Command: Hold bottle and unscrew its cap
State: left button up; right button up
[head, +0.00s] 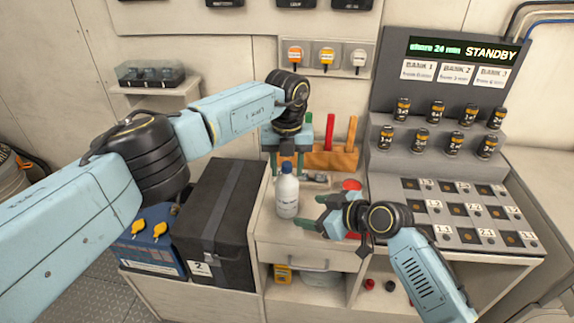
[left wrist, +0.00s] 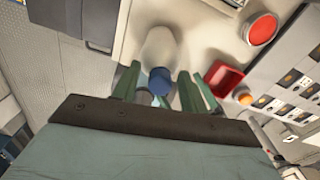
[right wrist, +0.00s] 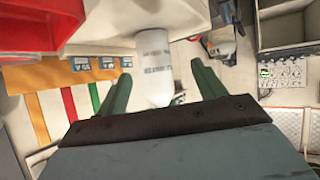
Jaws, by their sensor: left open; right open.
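A white bottle (head: 287,196) with a blue cap (head: 286,169) stands upright on the counter. My left gripper (head: 289,158) points down from above, open, close to the cap. In the left wrist view the blue cap (left wrist: 160,84) lies between its green fingers, with the bottle (left wrist: 158,48) beyond. My right gripper (head: 308,212) is open just right of the bottle, pointing at it from the side. In the right wrist view the bottle (right wrist: 155,72) shows between the spread fingers, with a gap on each side. Its cap is hidden there.
An orange tool rack (head: 335,158) stands behind the bottle. A black box (head: 215,225) is on the left, and a grey panel with numbered sockets (head: 465,212) on the right. A red round thing (head: 351,184) sits behind my right gripper.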

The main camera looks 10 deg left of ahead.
aim_at(296, 204)
jog(key=shift+w+d+r+m, duration=0.15)
jog(key=shift+w+d+m, duration=0.05)
jog(key=shift+w+m, duration=0.2)
jog(key=shift+w, duration=0.15)
jog(key=shift+x, duration=4.8)
jog(key=c, duration=0.8)
jog(key=shift+o, duration=0.2)
pick_arm(q)
jog(key=shift+c, duration=0.2)
